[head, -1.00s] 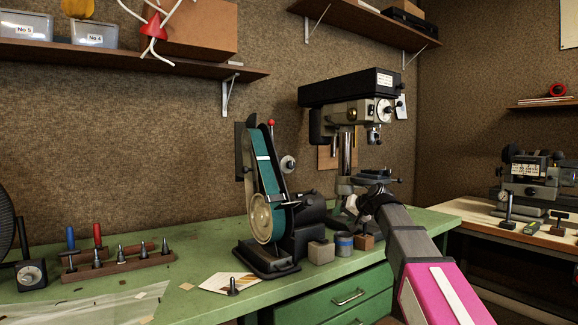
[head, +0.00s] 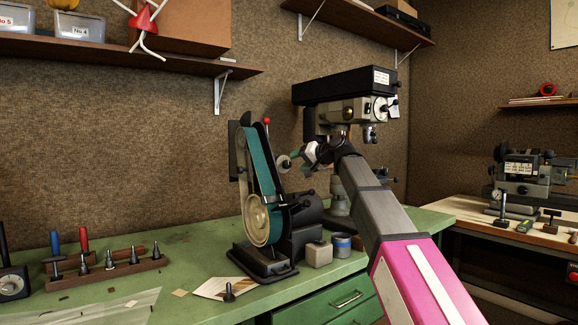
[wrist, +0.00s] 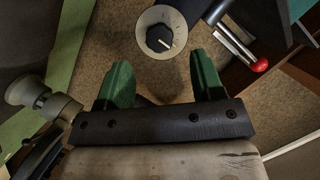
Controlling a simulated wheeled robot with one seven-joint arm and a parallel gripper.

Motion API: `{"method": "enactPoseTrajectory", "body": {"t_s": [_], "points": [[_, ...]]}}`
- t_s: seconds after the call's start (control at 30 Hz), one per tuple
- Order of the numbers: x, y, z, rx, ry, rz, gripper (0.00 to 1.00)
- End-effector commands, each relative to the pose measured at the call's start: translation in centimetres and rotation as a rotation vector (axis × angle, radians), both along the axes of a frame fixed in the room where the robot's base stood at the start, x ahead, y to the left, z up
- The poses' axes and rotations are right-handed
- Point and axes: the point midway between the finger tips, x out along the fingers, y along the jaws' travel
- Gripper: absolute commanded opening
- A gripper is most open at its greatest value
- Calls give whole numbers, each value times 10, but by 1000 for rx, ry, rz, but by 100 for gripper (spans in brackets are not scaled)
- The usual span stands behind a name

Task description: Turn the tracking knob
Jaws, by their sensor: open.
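The tracking knob (wrist: 159,38) is a black knob with a pale pointer line on a round cream dial, at the top middle of the wrist view. In the head view it shows small (head: 284,163), on the right side of the belt sander (head: 262,190). My gripper (wrist: 162,78) is open, with two green fingers apart and nothing between them. In the head view my gripper (head: 297,155) is just right of the knob. Whether it touches the knob cannot be told there.
A red-tipped lever (wrist: 260,65) is right of the dial; its red ball shows atop the sander (head: 267,121). A drill press (head: 350,100) stands behind my arm.

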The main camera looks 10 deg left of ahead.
Motion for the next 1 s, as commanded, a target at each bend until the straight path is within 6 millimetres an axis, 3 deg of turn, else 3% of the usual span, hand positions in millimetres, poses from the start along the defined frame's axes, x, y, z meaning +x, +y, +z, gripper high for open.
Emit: {"method": "enactPoseTrajectory", "body": {"t_s": [0.1,0.3,0.73,0.77,0.9,1.0], "points": [[11,20,-5,0,1,2,61],[21,41,-12,-1,0,1,61],[24,48,-16,-1,0,-1,61],[24,48,-16,-1,0,-1,58],[24,48,-16,-1,0,-1,12],[24,48,-16,-1,0,-1,12]]}}
